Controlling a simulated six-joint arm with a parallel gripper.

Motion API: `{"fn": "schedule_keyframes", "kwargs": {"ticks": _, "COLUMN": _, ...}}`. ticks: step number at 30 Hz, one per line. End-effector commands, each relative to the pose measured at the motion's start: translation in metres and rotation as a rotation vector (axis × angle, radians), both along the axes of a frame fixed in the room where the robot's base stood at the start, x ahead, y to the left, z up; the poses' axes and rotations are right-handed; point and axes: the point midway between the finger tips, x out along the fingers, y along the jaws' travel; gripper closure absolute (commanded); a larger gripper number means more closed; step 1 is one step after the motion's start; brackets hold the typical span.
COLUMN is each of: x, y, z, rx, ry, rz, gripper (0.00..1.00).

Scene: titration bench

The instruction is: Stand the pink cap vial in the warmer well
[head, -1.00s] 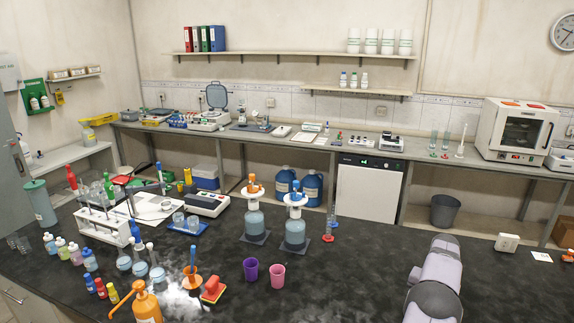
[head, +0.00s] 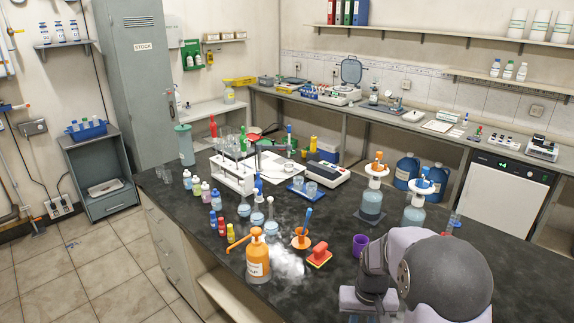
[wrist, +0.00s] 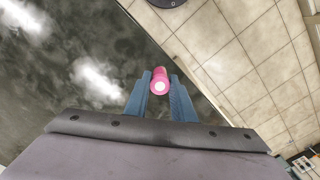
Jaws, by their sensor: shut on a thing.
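The pink cap vial (wrist: 160,76) is in the wrist view, between the two blue fingers of my gripper (wrist: 160,85). The gripper is shut on it. Its pink end with a pale round centre faces the camera, and the rest of the vial is hidden. In the head view my arm fills the lower right, and the fingers and vial cannot be made out. I cannot pick out the warmer well in either view.
On the dark bench (head: 170,195) stand a white tube rack (head: 232,180), an orange pump bottle (head: 257,262), flasks, small bottles, a red block (head: 319,256) and a purple cup (head: 360,245). A white instrument (head: 322,174) is farther back. Tiled floor (head: 75,260) lies left.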

Motion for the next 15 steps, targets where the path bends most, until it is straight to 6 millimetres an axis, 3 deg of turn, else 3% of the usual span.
{"fn": "schedule_keyframes", "kwargs": {"ticks": 3, "x": -0.016, "y": 0.026, "z": -0.002, "rx": 0.000, "ry": 0.000, "rz": 0.069, "gripper": 0.92}}
{"fn": "schedule_keyframes", "kwargs": {"ticks": 6, "x": -0.024, "y": 0.038, "z": -0.003, "rx": 0.000, "ry": -0.001, "rz": 0.103, "gripper": 0.92}}
{"fn": "schedule_keyframes", "kwargs": {"ticks": 15, "x": -0.030, "y": 0.045, "z": -0.004, "rx": 0.000, "ry": 0.001, "rz": 0.125, "gripper": 0.92}}
